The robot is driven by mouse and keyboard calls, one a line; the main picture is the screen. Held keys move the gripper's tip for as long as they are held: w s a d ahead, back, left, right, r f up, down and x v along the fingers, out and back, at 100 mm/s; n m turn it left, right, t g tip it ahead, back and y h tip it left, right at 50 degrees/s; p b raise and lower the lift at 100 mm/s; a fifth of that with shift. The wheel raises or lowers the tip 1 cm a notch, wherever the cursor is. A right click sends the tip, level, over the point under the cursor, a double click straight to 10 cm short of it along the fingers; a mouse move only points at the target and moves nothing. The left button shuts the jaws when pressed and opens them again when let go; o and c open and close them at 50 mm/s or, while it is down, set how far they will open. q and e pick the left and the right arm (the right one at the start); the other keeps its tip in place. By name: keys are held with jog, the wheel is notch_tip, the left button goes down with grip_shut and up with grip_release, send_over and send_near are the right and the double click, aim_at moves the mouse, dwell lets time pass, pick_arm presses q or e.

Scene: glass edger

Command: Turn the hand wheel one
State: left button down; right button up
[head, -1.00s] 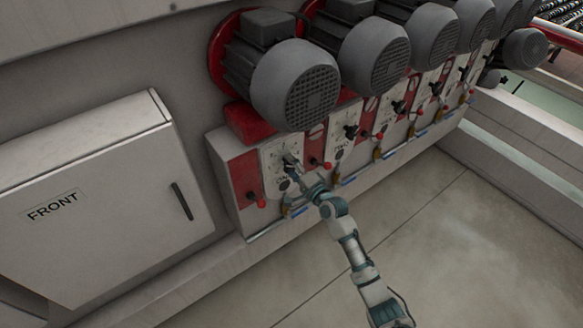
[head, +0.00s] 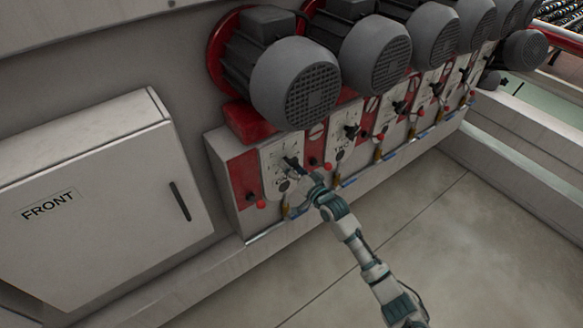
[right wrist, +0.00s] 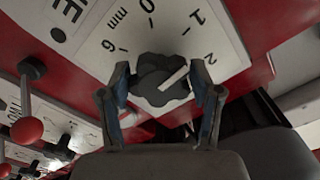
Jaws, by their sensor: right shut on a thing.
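The first hand wheel, a dark lobed knob (head: 291,163), sits on the nearest white dial plate (head: 272,160), below the nearest motor. In the right wrist view the black hand wheel (right wrist: 160,82) fills the space between my fingertips, with a pale pointer mark towards the upper right, on the side of the figure 2. My right gripper (head: 300,172) is at this wheel, its two fingers closed on opposite sides of it. The gripper's palm lies below and right of the wheel in the head view. My left gripper is not in view.
Several grey motors (head: 292,84) stand above the row of dials. Red-knobbed levers (head: 262,204) stick out beside the dial plates, and one red-knobbed lever (right wrist: 27,128) shows left of my fingers. A cabinet marked FRONT (head: 95,200) is at left. The floor (head: 390,250) is clear.

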jog(key=shift+s+f+n, duration=0.1)
jog(key=shift+f+n, duration=0.4)
jog(key=shift+f, duration=0.05)
jog(key=o, duration=1.1)
jog(key=shift+o, duration=0.2)
jog(key=shift+r, duration=0.2)
jog(key=shift+r, duration=0.1)
jog(key=v, duration=1.1)
jog(key=shift+s+d, duration=0.25)
jog(key=shift+d, duration=0.1)
